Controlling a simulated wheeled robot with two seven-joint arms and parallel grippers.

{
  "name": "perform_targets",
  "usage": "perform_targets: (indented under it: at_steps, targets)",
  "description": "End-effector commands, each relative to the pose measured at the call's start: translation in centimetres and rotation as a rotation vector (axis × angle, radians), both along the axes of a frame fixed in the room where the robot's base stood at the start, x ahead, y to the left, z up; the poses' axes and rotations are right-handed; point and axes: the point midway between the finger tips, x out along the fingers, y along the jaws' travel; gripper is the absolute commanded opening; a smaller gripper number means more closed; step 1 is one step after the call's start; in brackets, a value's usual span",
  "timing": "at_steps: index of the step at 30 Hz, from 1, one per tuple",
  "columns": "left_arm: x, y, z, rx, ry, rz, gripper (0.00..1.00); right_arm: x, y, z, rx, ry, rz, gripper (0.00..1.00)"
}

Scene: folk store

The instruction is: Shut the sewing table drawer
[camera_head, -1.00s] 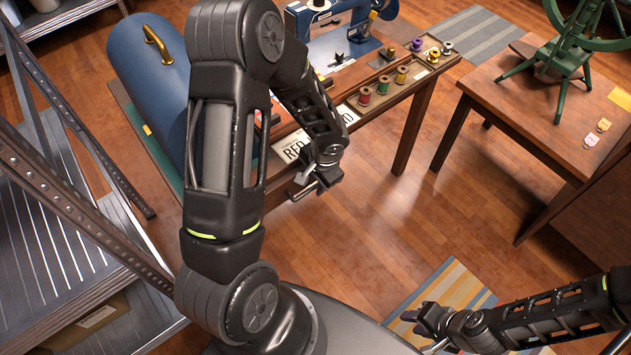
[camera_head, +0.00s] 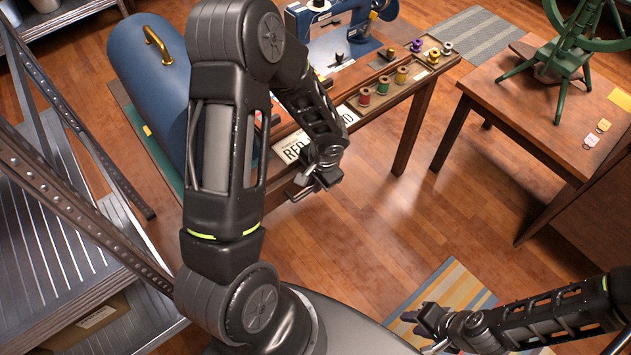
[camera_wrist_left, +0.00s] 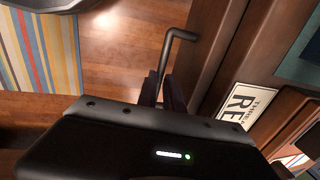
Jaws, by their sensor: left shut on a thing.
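The sewing table (camera_head: 418,88) stands at top centre in the head view, with a blue sewing machine (camera_head: 365,18) on it. My left arm hides much of its near side, so how far the drawer is out cannot be told. My left gripper (camera_head: 303,188) is at the table's near edge. In the left wrist view, my left gripper (camera_wrist_left: 160,92) is shut on a bent metal handle (camera_wrist_left: 170,55) beside a wooden front (camera_wrist_left: 212,50). My right gripper (camera_head: 420,328) is empty, fingers apart, over the striped rug at lower right, away from the table.
Thread spools (camera_head: 383,85) and a white plate with letters (camera_head: 292,150) are at the table's near side. A blue rounded case (camera_head: 145,75) stands left. A metal shelf (camera_head: 75,240) is close on the left. Another wooden table (camera_head: 520,100) stands right. Floor between the tables is clear.

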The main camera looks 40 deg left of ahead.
Motion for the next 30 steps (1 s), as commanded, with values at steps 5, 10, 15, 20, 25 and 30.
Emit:
perform_targets:
  at_steps: [5,10,15,20,25,30]
  targets:
    - [0.0,0.01,0.01,0.0,0.0,0.0,0.0,0.0,0.01,0.0,0.0,0.0,0.0,0.33]
    - [0.0,0.01,0.01,0.0,0.0,0.0,0.0,0.0,0.0,0.01,0.0,0.0,0.0,0.33]
    - [0.0,0.01,0.01,0.0,0.0,0.0,0.0,0.0,0.0,0.01,0.0,0.0,0.0,0.33]
    - [0.0,0.01,0.01,0.0,0.0,0.0,0.0,0.0,0.01,0.01,0.0,0.0,0.0,0.33]
    - [0.0,0.01,0.01,0.0,0.0,0.0,0.0,0.0,0.0,0.01,0.0,0.0,0.0,0.33]
    - [0.31,1.01,0.04,0.001,0.0,0.003,0.0,0.0,0.0,0.09,0.0,0.0,0.0,0.33]
